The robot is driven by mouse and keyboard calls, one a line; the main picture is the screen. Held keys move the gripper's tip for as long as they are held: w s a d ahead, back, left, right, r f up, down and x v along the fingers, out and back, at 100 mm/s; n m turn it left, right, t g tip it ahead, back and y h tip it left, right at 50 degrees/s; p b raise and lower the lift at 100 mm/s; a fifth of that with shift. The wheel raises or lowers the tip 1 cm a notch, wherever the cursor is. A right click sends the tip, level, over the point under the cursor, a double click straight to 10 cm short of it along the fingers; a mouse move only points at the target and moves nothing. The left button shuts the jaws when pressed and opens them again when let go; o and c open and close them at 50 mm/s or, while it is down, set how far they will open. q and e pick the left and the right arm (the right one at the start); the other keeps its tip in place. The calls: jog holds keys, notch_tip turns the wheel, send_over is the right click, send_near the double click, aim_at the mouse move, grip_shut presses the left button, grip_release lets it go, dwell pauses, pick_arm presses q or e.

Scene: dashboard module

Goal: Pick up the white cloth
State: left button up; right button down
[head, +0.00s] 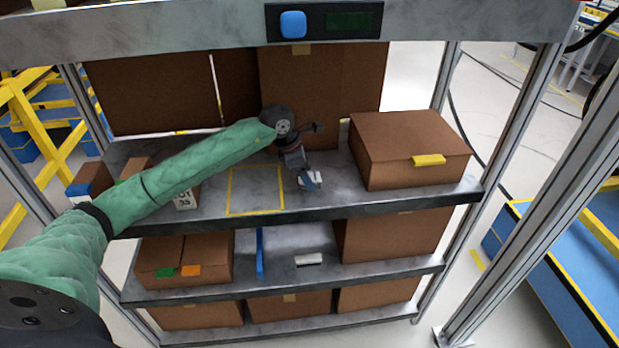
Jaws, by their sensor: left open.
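My left arm, in a green sleeve, reaches from the left over the upper shelf. My left gripper (304,176) points down at this shelf, right of the yellow taped square, and is open. A small white item with some blue (313,181), possibly the white cloth, shows right at its fingertips; I cannot tell whether they touch it. A small white, block-like piece (308,259) lies on the middle shelf below. My right gripper is not in view.
A closed cardboard box (410,150) with yellow tape stands right of the gripper on the upper shelf (215,205). The yellow square (256,190) is empty. Tall cardboard boxes (150,92) stand behind. A metal beam (170,28) crosses above, with posts at the sides.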

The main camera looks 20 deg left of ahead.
aim_at(315, 176)
pick_arm(q)
jog(key=shift+f, duration=0.2)
jog(key=c, duration=1.1)
jog(key=shift+r, duration=0.6)
notch_tip(315, 176, up, 3)
jog(key=shift+f, duration=0.1)
jog(key=d+r, duration=0.2)
jog(key=d, duration=0.2)
jog(key=s+d+r, duration=0.1)
jog(key=d+r, duration=0.1)
jog(key=d, duration=0.1)
jog(key=d+r, duration=0.3)
jog(key=d, duration=0.1)
jog(key=shift+s+d, duration=0.35)
